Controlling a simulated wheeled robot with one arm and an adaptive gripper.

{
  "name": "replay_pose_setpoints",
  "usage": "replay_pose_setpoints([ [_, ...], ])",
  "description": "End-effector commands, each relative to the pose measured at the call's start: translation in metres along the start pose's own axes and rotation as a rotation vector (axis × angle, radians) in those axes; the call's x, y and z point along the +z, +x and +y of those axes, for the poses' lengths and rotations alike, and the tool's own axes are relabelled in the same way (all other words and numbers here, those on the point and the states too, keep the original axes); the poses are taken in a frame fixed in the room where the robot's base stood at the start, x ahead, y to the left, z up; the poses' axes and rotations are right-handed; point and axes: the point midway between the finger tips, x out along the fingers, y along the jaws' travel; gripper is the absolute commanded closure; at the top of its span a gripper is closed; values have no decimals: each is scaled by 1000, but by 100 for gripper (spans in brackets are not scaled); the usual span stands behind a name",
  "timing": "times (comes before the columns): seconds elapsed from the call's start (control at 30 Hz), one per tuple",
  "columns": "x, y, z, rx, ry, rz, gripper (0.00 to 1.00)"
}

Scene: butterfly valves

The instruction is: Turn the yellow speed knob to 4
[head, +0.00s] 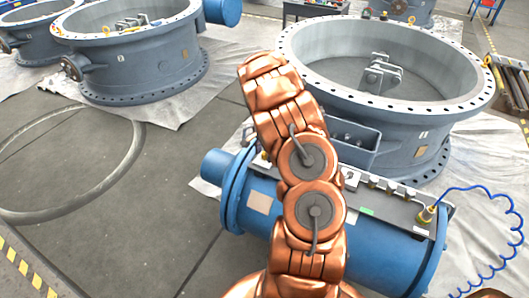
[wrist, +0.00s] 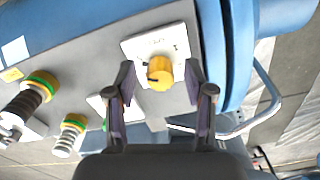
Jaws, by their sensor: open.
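The yellow speed knob (wrist: 160,73) shows in the wrist view, on a white square plate (wrist: 137,48) fixed to a grey panel (wrist: 85,58). The plate's printed marks are too small to read, so I cannot tell the knob's setting. My gripper (wrist: 159,66) is open. Its two dark fingers stand one to the left and one to the right of the knob, apart from it in the picture; I cannot tell how deep they reach. In the head view my copper arm hides the knob and the gripper.
Green-and-yellow ringed fittings (wrist: 40,85) stand left of the knob. A bent metal rail (wrist: 262,112) is at right. In the head view the blue cylinder (head: 385,250) lies before a large valve ring (head: 395,112), with a coiled blue hose (head: 512,225) at right.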

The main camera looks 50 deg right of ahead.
Motion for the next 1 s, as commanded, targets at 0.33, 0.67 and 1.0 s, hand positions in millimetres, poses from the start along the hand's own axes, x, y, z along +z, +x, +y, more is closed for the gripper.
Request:
replay_pose_setpoints([
  [0.33,0,0,0,0,0,0,81],
  [0.67,0,0,0,0,-1,0,100],
  [1.0,1,3,0,-1,-94,-1,100],
])
